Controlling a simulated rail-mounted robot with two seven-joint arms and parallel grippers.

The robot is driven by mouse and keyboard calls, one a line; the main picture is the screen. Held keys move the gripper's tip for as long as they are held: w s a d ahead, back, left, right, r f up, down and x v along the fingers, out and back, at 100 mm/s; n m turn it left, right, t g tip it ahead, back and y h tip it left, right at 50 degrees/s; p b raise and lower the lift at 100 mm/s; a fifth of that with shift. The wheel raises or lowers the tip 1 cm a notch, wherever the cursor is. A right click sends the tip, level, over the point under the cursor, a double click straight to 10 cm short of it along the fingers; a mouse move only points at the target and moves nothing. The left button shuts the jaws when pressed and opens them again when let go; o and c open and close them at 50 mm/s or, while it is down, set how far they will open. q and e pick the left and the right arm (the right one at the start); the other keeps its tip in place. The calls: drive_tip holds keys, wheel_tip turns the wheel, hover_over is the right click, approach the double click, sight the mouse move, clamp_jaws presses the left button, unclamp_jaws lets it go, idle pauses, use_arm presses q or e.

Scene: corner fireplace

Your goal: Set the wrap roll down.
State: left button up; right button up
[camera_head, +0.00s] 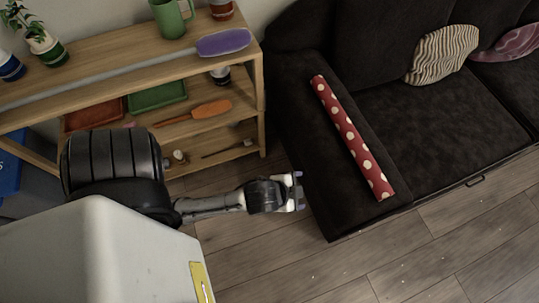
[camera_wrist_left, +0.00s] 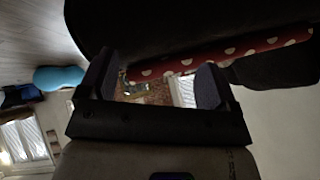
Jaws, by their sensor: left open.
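The wrap roll (camera_head: 350,135) is red with cream dots. It lies lengthwise along the arm of the dark sofa (camera_head: 455,115), with nothing holding it. My left gripper (camera_head: 298,191) is beside the sofa arm, to the left of the roll's near half, open and empty, with a clear gap to the roll. In the left wrist view, the roll (camera_wrist_left: 225,54) runs across beyond the open fingers (camera_wrist_left: 157,82). My right gripper is in neither view.
Striped (camera_head: 443,52) and pink (camera_head: 510,44) cushions sit on the sofa. The wooden floor in front is clear.

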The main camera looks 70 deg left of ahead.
use_arm(q)
drive_tip(key=s+f+n+g, duration=0.1)
drive_tip(key=s+g, duration=0.1)
drive_tip(key=s, duration=0.3)
drive_tip(key=s+d+f+n+g+h, duration=0.1)
drive_tip(key=s+g, duration=0.1)
drive_tip(key=s, duration=0.3)
drive_tip(key=shift+s+n+g+h, duration=0.2)
drive_tip(key=shift+n+g+h, duration=0.1)
drive_tip(key=shift+g, duration=0.1)
drive_tip(key=shift+f, duration=0.2)
